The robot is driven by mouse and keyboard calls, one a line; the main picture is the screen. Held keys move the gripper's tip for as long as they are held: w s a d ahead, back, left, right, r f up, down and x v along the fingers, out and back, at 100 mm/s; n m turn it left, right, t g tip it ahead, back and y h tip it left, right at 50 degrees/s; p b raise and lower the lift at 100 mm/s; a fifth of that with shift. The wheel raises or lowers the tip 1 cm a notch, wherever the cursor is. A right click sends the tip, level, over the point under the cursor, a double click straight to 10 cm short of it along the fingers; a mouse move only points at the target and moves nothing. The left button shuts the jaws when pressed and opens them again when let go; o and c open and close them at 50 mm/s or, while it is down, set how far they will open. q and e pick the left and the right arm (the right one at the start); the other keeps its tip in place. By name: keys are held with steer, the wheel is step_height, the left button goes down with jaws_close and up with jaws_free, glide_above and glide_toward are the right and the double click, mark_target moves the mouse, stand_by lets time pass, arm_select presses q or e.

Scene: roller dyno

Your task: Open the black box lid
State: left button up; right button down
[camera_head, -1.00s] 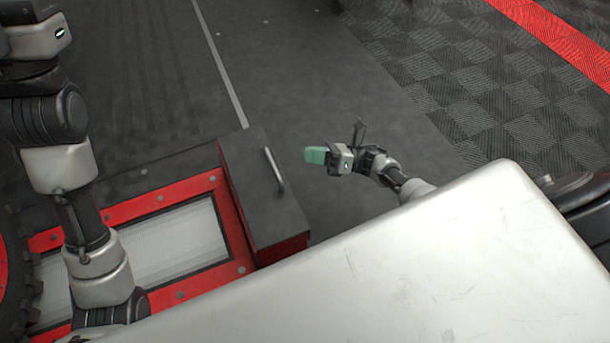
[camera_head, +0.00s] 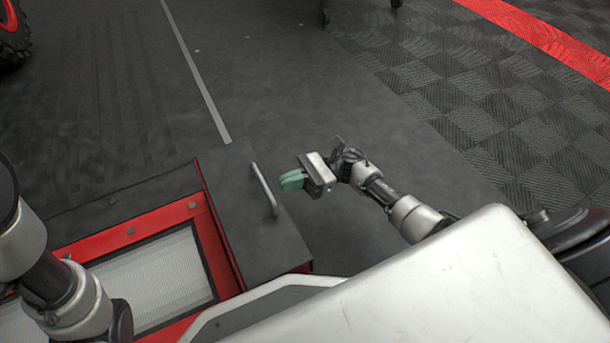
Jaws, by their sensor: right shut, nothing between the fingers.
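The black box lid (camera_head: 238,225) lies flat and closed on a box with red sides, at the middle left. A curved metal handle (camera_head: 264,189) stands along the lid's right edge. My right gripper (camera_head: 290,181), with green fingertips, is shut and empty. In the picture it is just to the right of the handle, apart from it by a small gap. My left arm shows at the lower left, but its gripper is not in view.
A red frame with a light ribbed panel (camera_head: 158,280) adjoins the box on its left. A black-and-red wheel (camera_head: 12,36) is at the top left. Dark floor (camera_head: 330,238) with open room lies right of the box. Dark wheeled legs stand at the top.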

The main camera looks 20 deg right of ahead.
mark_target(247, 204)
steer(key=a, duration=0.2)
steer(key=shift+a+r+b, duration=0.25)
steer(key=shift+a+b, duration=0.05)
steer(key=shift+a, duration=0.05)
